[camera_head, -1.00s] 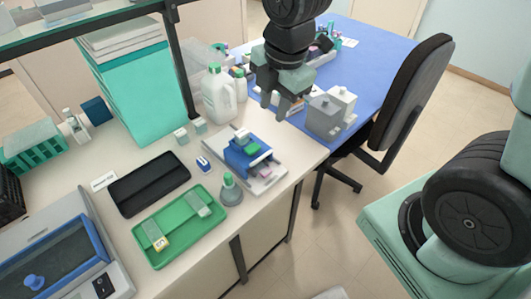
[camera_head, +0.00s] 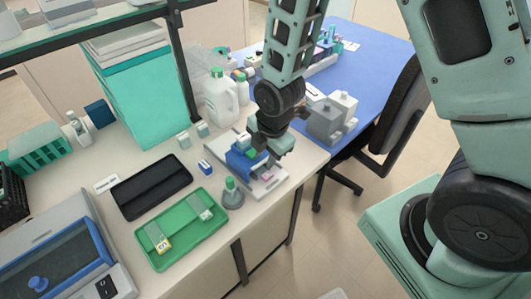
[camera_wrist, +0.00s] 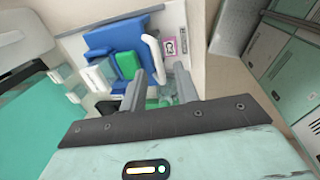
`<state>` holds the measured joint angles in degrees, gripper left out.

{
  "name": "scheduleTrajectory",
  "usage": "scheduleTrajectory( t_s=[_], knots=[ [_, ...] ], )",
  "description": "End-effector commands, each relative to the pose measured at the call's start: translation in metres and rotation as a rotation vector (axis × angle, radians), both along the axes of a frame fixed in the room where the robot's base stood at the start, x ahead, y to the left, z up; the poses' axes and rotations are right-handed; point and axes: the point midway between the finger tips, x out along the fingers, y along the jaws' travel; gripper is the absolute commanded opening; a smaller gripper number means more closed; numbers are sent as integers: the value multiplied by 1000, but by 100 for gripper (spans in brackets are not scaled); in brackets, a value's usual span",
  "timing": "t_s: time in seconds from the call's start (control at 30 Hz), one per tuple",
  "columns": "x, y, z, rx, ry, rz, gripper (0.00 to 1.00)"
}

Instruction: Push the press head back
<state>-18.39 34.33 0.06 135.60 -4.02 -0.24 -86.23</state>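The press is a blue block (camera_head: 240,160) on a pale base plate (camera_head: 269,182), near the bench's right end. In the wrist view its blue body (camera_wrist: 103,40) carries a green block (camera_wrist: 128,65) and a white curved bar (camera_wrist: 153,58). I cannot tell for certain which part is the press head. My gripper (camera_head: 266,152) is over the right side of the press and hides part of it. In the wrist view my gripper (camera_wrist: 160,74) is open, with a gap between its fingers. The left fingertip is close to the white bar; contact cannot be told.
A grey bottle with a green cap (camera_head: 232,194) stands just left of the base plate. A green tray (camera_head: 182,232) and a black tray (camera_head: 150,185) lie further left. A white jug (camera_head: 221,98) stands behind. Grey blocks (camera_head: 329,118) are on the blue table.

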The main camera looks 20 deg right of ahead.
Motion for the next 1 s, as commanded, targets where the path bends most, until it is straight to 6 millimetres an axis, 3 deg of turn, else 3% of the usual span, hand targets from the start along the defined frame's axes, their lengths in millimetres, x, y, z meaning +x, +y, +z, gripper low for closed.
scheduleTrajectory(
  t_s=[0.4, 0.5, 0.73, 1.0],
  knots=[
    [1, 0, -6, 0, 0, 1, 31],
    [1, 0, -6, 0, 0, 0, 3],
    [4, 1, -6, 0, -1, 0, 0],
    [56, 18, -6, 3, -3, 0, 0]
  ],
)
